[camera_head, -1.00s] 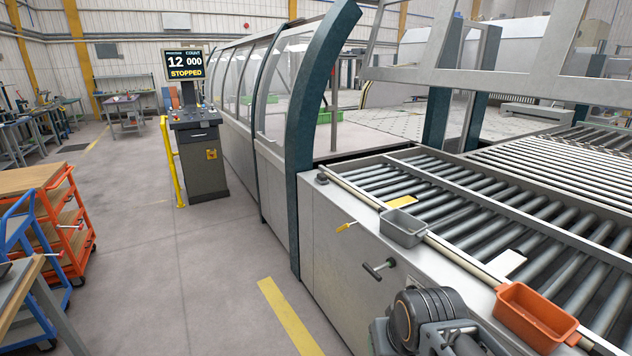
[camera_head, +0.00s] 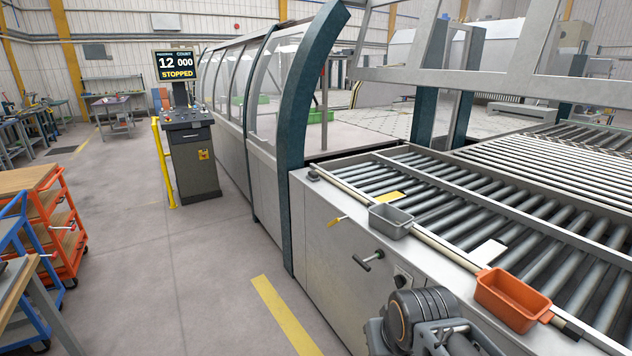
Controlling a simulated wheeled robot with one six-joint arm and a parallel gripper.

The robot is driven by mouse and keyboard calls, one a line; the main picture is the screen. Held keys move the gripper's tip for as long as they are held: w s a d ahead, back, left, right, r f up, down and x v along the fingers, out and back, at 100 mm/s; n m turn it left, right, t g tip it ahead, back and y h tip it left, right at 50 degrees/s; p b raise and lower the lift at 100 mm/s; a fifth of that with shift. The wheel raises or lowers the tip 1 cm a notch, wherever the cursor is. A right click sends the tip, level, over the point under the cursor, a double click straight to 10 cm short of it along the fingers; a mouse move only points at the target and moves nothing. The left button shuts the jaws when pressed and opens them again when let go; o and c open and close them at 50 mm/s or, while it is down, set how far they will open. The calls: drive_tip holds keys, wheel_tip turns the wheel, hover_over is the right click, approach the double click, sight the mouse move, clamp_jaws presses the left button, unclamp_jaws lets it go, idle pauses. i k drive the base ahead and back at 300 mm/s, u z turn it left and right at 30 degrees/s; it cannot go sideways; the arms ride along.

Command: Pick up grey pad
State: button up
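A flat pale pad (camera_head: 489,252), whitish to light grey, lies on the conveyor rollers behind the orange bin. It is the only pad near grey that I see; I cannot tell if its true colour is grey. A yellow pad (camera_head: 389,198) lies on the rollers further back, behind the grey bin. Part of my arm shows at the bottom centre, in front of the machine's side panel. My gripper's fingers are not visible, so its state and any hold are hidden.
A small grey bin (camera_head: 391,221) and an orange bin (camera_head: 513,299) stand along the conveyor's near edge, by a long rail. A T-handle (camera_head: 368,261) sticks out from the side panel. A console (camera_head: 188,150) reads STOPPED. Carts (camera_head: 62,225) stand left; the aisle floor (camera_head: 160,270) is clear.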

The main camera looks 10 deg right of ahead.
sight(313, 176)
drive_tip(key=u, duration=0.8)
drive_tip(key=i, duration=2.2)
drive_tip(key=z, duration=0.7)
drive_tip(key=i, duration=1.4)
drive_tip(key=z, duration=0.8)
